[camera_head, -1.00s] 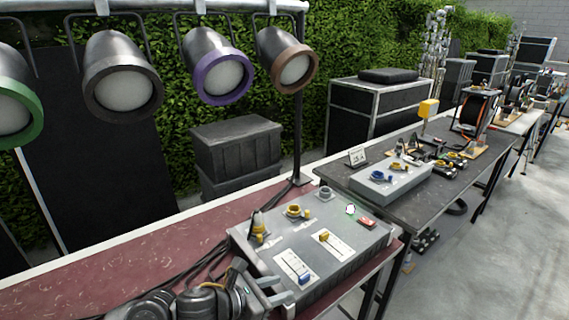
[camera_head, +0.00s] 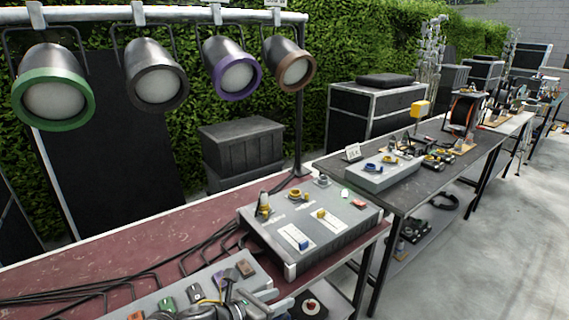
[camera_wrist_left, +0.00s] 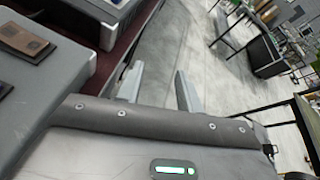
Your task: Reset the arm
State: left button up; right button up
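My left gripper (camera_head: 277,300) is low in the picture in the head view, in front of the table's near edge and close to the right end of a low grey switch box (camera_head: 180,290). In the left wrist view its two fingers (camera_wrist_left: 158,88) stand apart with nothing between them, and floor shows beyond. The larger grey control box (camera_head: 310,220), with a blue slider, a yellow slider and several knobs, stands behind the gripper and apart from it. My right gripper is not in view.
The dark red table (camera_head: 120,245) carries both boxes and black cables. Four-coloured stage lamps hang above, among them a green-rimmed one (camera_head: 54,92). A dark table (camera_head: 430,165) with a small control box (camera_head: 372,175) stands to the right. The concrete floor (camera_head: 500,240) is open at right.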

pick_arm(q)
jog(key=s+a+f+m+g+y, duration=0.3)
jog(key=s+a+f+m+y, duration=0.35)
jog(key=s+a+m, duration=0.75)
jog(key=s+a+f+m+g+y, duration=0.2)
jog(key=s+a+f+m+y, duration=0.2)
jog(key=s+a+f+m, duration=0.95)
jog(key=w+d+f+m+g, duration=0.1)
jog(key=d+f+m, duration=0.15)
jog(key=f, duration=0.85)
jog(key=d+f+m+g, duration=0.1)
jog(key=d+f, duration=0.2)
jog(key=f, duration=0.8)
jog(key=s+a+f, duration=0.3)
jog(key=s+f, duration=1.2)
jog(key=s, duration=0.1)
jog(key=shift+a+f+m+g, duration=0.2)
jog(key=shift+m+g, duration=0.2)
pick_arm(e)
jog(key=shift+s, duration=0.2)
